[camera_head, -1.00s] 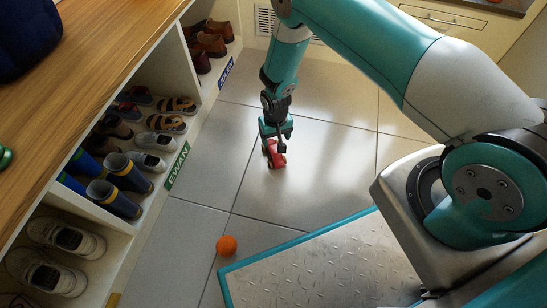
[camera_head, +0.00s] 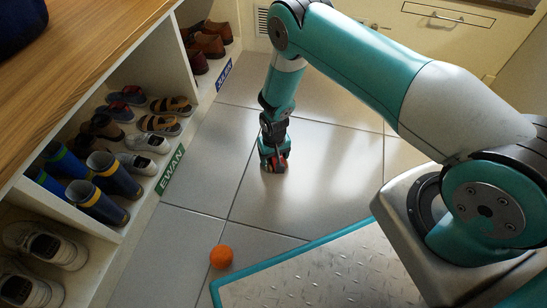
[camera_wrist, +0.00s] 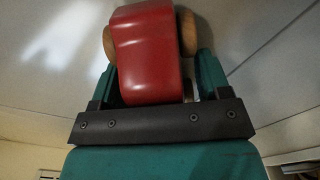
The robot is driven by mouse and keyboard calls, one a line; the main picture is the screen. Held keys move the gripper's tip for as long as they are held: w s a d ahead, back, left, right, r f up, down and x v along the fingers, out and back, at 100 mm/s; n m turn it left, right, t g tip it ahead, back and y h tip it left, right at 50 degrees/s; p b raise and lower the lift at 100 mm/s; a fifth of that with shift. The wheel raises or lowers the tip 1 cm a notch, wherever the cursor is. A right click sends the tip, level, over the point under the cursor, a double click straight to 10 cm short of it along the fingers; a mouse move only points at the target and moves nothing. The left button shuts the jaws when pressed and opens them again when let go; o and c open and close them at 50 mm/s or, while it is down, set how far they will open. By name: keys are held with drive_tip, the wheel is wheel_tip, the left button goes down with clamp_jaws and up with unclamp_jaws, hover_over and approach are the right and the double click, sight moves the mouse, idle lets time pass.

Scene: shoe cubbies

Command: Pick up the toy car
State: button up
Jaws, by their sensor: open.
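The red toy car (camera_wrist: 150,55) has tan wheels and fills the upper middle of the wrist view. It lies between the two teal fingers of my gripper (camera_wrist: 157,85), which are spread on either side of it. I cannot tell whether the fingers touch it. In the head view my gripper (camera_head: 274,160) points down at the tiled floor, and only a little red of the toy car shows there, mostly hidden by the gripper.
An orange ball (camera_head: 221,256) lies on the floor near my teal-edged base. The shoe cubby (camera_head: 185,110) with several shoes and boots stands along the left. A cream cabinet (camera_head: 400,30) is at the back. The tiled floor (camera_head: 330,190) right of my gripper is clear.

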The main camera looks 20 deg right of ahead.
drive_tip(key=c, duration=1)
drive_tip(key=shift+r, duration=0.1)
drive_tip(key=shift+c, duration=0.2)
